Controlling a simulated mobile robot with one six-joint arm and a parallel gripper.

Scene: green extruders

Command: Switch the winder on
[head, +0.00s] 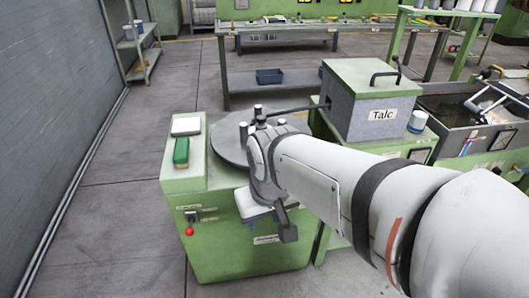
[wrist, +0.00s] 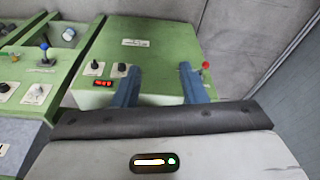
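The wrist view shows a green machine panel (wrist: 150,60) with two black knobs (wrist: 108,67), a small red display (wrist: 103,83) and a red-ball lever (wrist: 206,66) at its right edge. I cannot read which machine it is. My gripper (wrist: 160,68) is open and empty, its two blue fingers apart over this panel. In the head view a green cabinet (head: 240,255) with a round grey turntable (head: 230,150) carries a black switch (head: 191,216) and a red ball knob (head: 189,232) on its front. My arm hides part of it.
A grey talc box (head: 365,95) stands right of the turntable, with a water trough (head: 450,110) beyond. A green brush (head: 181,151) lies on the cabinet top. In the wrist view another green panel with a blue-ball lever (wrist: 44,50) is at left. Floor is clear at left.

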